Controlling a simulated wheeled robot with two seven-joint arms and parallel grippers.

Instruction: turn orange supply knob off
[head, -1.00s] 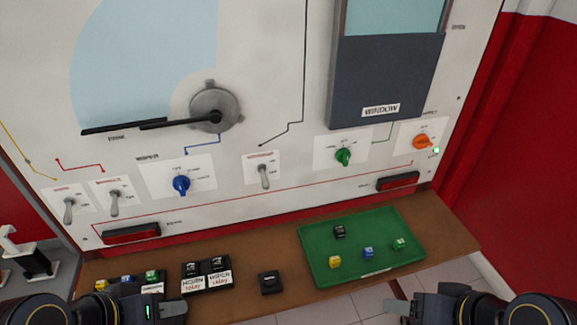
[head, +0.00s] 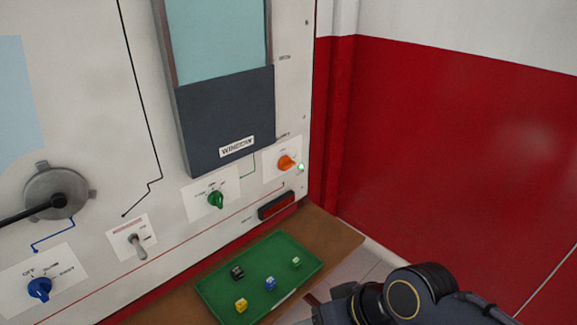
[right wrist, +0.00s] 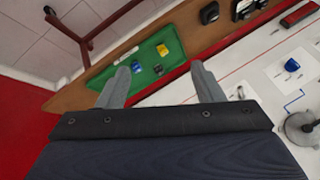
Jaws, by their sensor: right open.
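My left gripper is out of view.
A green tray (head: 210,297) with several small coloured cubes lies on the brown shelf (head: 338,236) below the panel. A green knob (head: 216,200), a toggle switch (head: 137,243) and a blue knob (head: 39,288) sit left of the orange knob. A red wall (head: 440,160) stands to the right.

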